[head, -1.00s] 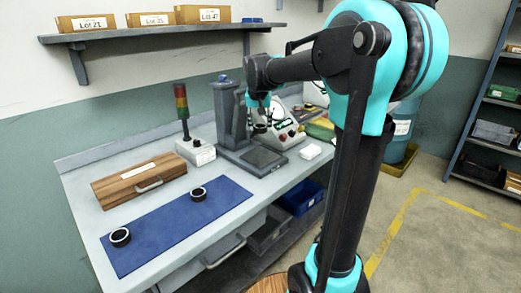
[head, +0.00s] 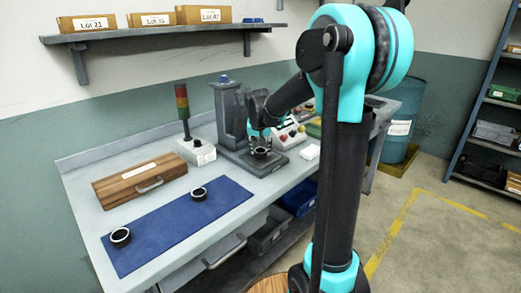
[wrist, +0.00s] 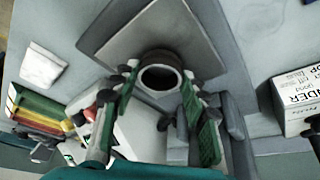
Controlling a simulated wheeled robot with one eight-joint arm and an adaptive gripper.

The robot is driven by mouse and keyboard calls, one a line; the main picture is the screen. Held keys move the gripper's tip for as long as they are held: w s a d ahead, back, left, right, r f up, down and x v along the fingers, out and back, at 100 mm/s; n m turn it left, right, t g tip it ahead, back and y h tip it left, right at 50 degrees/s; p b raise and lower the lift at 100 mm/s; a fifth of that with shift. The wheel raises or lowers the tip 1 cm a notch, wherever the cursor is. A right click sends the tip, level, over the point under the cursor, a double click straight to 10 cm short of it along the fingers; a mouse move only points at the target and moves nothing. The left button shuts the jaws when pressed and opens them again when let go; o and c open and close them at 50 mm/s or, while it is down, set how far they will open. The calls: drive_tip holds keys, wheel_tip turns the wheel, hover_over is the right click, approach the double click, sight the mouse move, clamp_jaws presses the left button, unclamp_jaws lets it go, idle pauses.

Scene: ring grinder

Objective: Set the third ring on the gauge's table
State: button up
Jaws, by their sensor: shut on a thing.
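My gripper (head: 261,141) is shut on a dark ring and points down over the gauge (head: 229,112). The held ring (wrist: 160,57) sits between the fingertips in the wrist view, where my gripper (wrist: 160,84) grips it on both sides. The gauge's flat square table (head: 274,168) lies under the ring, and it also shows in the wrist view (wrist: 140,30). I cannot tell whether the ring touches it. Two other dark rings, one near the mat's right part (head: 198,194) and one at its left end (head: 120,237), lie on the blue mat.
The blue mat (head: 160,230) lies along the bench front, with a wooden case (head: 125,186) behind it. A signal tower (head: 183,110) on a white box stands left of the gauge. A white block (head: 309,152) lies right of it. Blue bins are below.

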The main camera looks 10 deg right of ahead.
drive_tip(key=o, duration=1.2)
drive_tip(key=shift+f, duration=0.1)
drive_tip(key=v, duration=1.2)
